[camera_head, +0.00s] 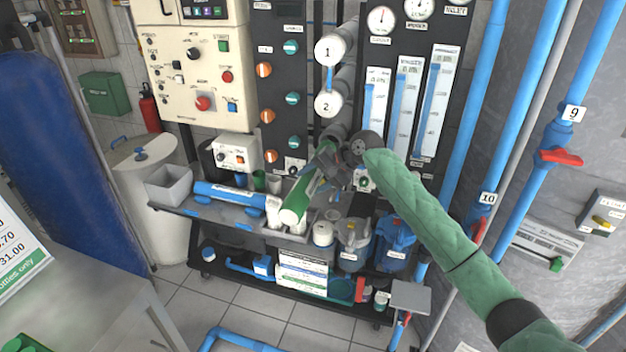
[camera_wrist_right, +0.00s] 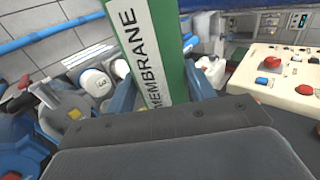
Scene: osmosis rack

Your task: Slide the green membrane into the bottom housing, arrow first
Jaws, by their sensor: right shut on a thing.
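The green membrane (camera_head: 297,204) is a tube with a white label strip, tilted in the head view with its lower end toward me above the cart. My right gripper (camera_head: 326,170) is shut on it near its upper part. In the right wrist view the membrane (camera_wrist_right: 146,50) stands between the two blue fingers of the gripper (camera_wrist_right: 160,92), with the word MEMBRANE readable. No arrow can be made out. White-capped housings 1 (camera_head: 330,49) and 2 (camera_head: 328,104) are stacked on the rack. Below them the bottom housing is mostly hidden behind my gripper. My left gripper is not in view.
A black cart (camera_head: 222,219) below carries a blue tube (camera_head: 229,195), a grey bin (camera_head: 168,186), cups and jugs (camera_head: 354,243). Flow meters (camera_head: 405,90) stand right of the housings. Blue pipes (camera_head: 470,100) run upright at right. A blue tank (camera_head: 50,150) fills the left.

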